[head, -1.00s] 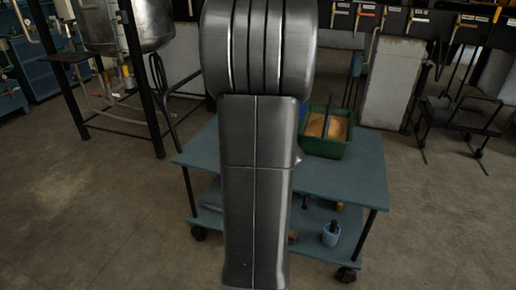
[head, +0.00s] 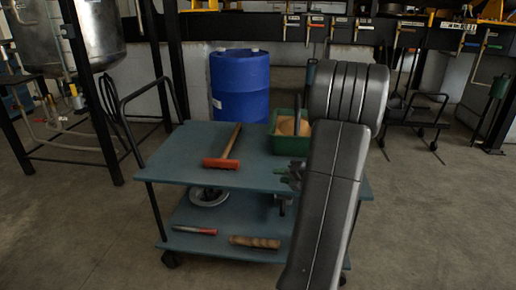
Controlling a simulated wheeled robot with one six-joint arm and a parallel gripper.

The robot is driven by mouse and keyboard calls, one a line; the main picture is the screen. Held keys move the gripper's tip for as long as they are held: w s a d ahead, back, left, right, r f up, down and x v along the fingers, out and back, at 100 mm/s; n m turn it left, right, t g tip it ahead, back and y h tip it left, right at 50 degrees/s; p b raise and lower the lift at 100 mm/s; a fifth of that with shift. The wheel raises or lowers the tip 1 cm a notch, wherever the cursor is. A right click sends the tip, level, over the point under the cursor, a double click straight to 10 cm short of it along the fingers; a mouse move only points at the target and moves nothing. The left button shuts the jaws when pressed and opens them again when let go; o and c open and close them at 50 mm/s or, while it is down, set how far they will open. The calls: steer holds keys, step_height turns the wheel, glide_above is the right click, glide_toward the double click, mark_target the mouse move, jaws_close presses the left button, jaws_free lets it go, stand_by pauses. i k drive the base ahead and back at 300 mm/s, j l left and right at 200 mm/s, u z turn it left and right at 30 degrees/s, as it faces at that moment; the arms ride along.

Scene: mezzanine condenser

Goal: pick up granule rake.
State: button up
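A tool with a wooden handle and a wide red head, which looks like the granule rake (head: 222,158), lies on the top shelf of the blue-grey cart (head: 180,160). Its red head is toward me and its handle points away, tilted slightly right. My gripper (head: 291,176) shows only partly as dark and green pieces at the left edge of my arm, over the cart's right part. It is to the right of the rake and apart from it. My arm hides most of it, so its opening cannot be made out.
A green bin (head: 289,146) with orange-tan contents and a dark upright handle stands at the cart's back right, beside my arm. The lower shelf holds a red-handled tool (head: 195,230), a wooden piece (head: 255,242) and a ring (head: 209,197). A blue drum (head: 239,85) stands behind.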

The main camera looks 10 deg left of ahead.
mark_target(221, 163)
steer(key=i+j+z, duration=0.1)
steer(key=i+j, duration=0.25)
steer(key=j, duration=0.3)
steer(key=i+j+z, duration=0.25)
steer(key=j, duration=0.4)
steer(key=i+j, duration=0.25)
steer(key=j+z, duration=0.05)
steer(key=j, duration=0.05)
